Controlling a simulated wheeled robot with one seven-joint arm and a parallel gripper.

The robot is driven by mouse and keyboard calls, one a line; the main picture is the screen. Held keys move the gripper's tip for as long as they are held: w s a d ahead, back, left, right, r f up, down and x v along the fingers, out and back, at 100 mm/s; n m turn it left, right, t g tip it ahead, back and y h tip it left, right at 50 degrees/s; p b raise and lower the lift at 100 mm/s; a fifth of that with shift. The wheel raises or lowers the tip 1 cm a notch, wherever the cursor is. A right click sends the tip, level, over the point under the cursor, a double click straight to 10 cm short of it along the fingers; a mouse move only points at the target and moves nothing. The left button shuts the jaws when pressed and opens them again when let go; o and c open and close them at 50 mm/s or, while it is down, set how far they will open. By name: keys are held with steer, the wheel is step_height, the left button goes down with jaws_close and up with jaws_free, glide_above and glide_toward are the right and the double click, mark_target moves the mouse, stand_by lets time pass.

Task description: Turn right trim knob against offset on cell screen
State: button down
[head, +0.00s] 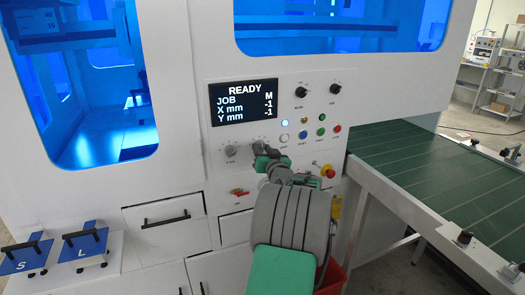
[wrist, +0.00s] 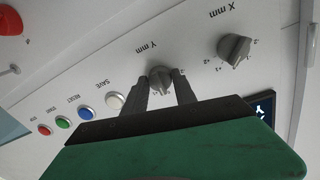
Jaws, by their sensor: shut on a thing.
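The cell screen (head: 244,102) reads READY, JOB M, X mm -1, Y mm -1. Two grey trim knobs sit below it on the white panel. The left one, the X mm knob (head: 230,151), stands free; in the wrist view the X mm knob (wrist: 234,49) is at the upper right. The right one, the Y mm knob (wrist: 160,78), is between the two dark fingers of my gripper (wrist: 163,90), which is shut on it. In the head view my gripper (head: 260,152) partly covers that knob. The exact knob pointer setting is hard to read.
Right of my gripper are several push buttons, including a blue one (head: 303,134), and a red emergency stop (head: 327,171). Two black knobs (head: 335,88) sit above. A green conveyor (head: 430,165) runs at the right. Blue S and L plates (head: 85,244) stand at the lower left.

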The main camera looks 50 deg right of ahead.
steer(key=m, duration=0.3)
steer(key=shift+m+b, duration=0.3)
steer(key=shift+m, duration=0.1)
steer(key=shift+m+y, duration=0.3)
steer(key=shift+m, duration=1.5)
steer(key=c, duration=1)
jaws_free()
steer(key=b+v, duration=0.1)
steer(key=v, duration=0.6)
steer(key=shift+s+a, duration=0.25)
steer(key=shift+s, duration=0.1)
